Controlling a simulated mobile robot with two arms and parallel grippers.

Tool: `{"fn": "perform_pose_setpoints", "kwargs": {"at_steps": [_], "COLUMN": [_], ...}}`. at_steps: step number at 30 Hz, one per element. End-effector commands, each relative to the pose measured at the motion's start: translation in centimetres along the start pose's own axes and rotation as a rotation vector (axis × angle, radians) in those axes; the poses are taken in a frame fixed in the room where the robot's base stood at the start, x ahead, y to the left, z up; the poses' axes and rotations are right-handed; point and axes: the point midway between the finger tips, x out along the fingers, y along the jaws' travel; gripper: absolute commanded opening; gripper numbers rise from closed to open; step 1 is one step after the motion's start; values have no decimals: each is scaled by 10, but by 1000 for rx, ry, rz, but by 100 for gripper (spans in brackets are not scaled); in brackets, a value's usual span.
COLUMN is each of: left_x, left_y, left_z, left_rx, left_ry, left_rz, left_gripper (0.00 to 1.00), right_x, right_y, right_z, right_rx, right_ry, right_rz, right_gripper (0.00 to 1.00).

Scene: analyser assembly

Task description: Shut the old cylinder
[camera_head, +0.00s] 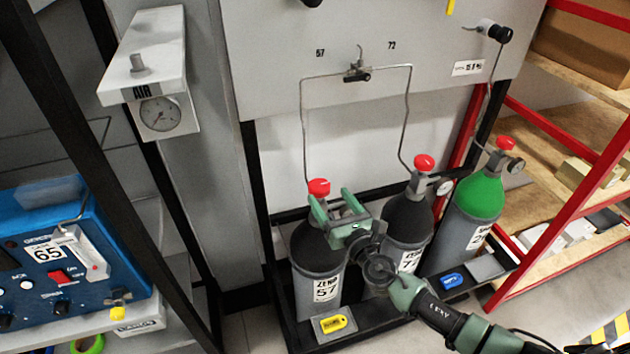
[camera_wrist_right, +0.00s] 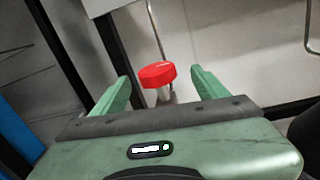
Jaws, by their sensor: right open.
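The cylinder marked 57 (camera_head: 318,288) stands in the rack at the left, dark on top and grey below, with a red valve knob (camera_head: 318,187) on its top. My right gripper (camera_head: 330,200) is open at this knob, with its fingers near either side of it. In the right wrist view the red knob (camera_wrist_right: 157,74) shows between and a little beyond the two green fingertips, with gaps at both sides. A second dark cylinder marked 7-something (camera_head: 408,225), with a red knob (camera_head: 424,162), stands to its right, partly behind my arm. My left gripper is not in view.
A green-topped cylinder (camera_head: 480,197) stands at the right of the rack. A steel pipe (camera_head: 304,130) rises from the 57 cylinder to a changeover valve (camera_head: 357,70). Yellow (camera_head: 334,324) and blue (camera_head: 451,281) tags sit on the rack base. A red shelf frame (camera_head: 560,212) stands at right.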

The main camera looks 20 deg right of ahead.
Motion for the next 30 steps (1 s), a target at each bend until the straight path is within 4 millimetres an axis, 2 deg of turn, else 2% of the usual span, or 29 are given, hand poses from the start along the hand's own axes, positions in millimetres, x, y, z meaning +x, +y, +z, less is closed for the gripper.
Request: {"fn": "perform_pose_setpoints", "kwargs": {"at_steps": [1, 4, 18, 22, 29, 30], "left_x": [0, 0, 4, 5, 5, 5], "left_y": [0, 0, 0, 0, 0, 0], "left_z": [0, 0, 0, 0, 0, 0], "left_rx": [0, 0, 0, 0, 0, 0], "left_ry": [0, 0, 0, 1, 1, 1], "left_rz": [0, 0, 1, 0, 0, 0], "left_gripper": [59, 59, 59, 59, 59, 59], "right_x": [4, 11, 76, 83, 84, 84], "right_y": [1, 2, 6, 6, 6, 6], "right_z": [-2, -3, -5, -5, -5, -5], "right_rx": [-75, -138, -134, -133, -132, -132], "right_ry": [6, 9, 8, 9, 10, 10], "right_rz": [26, 49, 47, 48, 48, 47], "right_gripper": [73, 73, 73, 73, 73, 71]}}
